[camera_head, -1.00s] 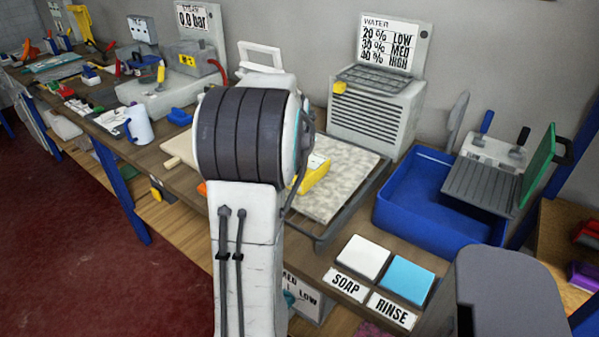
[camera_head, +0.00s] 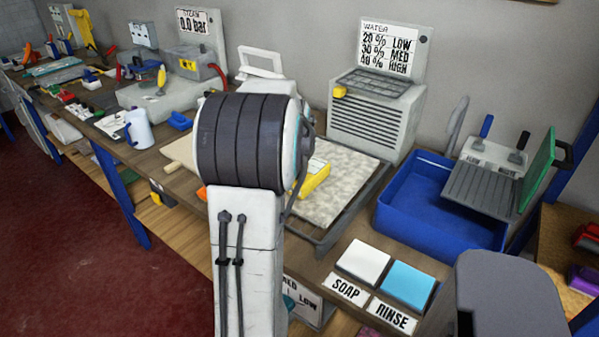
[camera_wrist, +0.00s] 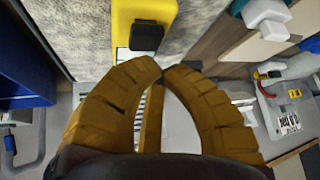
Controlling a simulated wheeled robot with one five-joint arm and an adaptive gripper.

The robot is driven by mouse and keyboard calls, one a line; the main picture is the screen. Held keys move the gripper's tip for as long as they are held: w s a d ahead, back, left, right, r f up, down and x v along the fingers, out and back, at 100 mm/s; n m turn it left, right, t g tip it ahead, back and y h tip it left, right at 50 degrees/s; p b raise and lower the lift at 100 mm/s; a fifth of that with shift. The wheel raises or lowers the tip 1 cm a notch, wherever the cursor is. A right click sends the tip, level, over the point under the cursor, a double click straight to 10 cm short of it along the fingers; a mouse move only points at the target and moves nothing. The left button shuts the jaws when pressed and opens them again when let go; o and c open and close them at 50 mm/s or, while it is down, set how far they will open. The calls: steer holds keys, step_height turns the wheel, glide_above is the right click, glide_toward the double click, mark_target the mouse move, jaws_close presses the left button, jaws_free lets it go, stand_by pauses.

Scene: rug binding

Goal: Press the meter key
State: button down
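The yellow meter (camera_head: 315,179) lies on the pale speckled rug piece in the head view, partly hidden by my arm. In the wrist view the meter (camera_wrist: 127,14) is at the top centre, with a raised black key (camera_wrist: 147,36) on its near end and a pale label strip beside it. I see a gap between the tips and the key there, but cannot tell the height. The fingers are hidden behind my arm in the head view.
The rug piece (camera_head: 350,173) lies on a dark-framed tray. A grey vented water unit (camera_head: 375,118) stands behind it. A blue basin (camera_head: 420,218) is to the right, with white SOAP (camera_head: 363,261) and blue RINSE (camera_head: 407,286) pads in front. A white mug (camera_head: 138,128) stands left.

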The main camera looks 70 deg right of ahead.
steer(key=shift+f+b, duration=1)
steer(key=shift+b, duration=0.05)
stand_by(1.3)
steer(key=shift+r, duration=0.15)
steer(key=shift+r+p, duration=0.7)
steer(key=shift+r, duration=0.1)
steer(key=shift+r+p, duration=1.9)
steer(key=shift+r, duration=0.65)
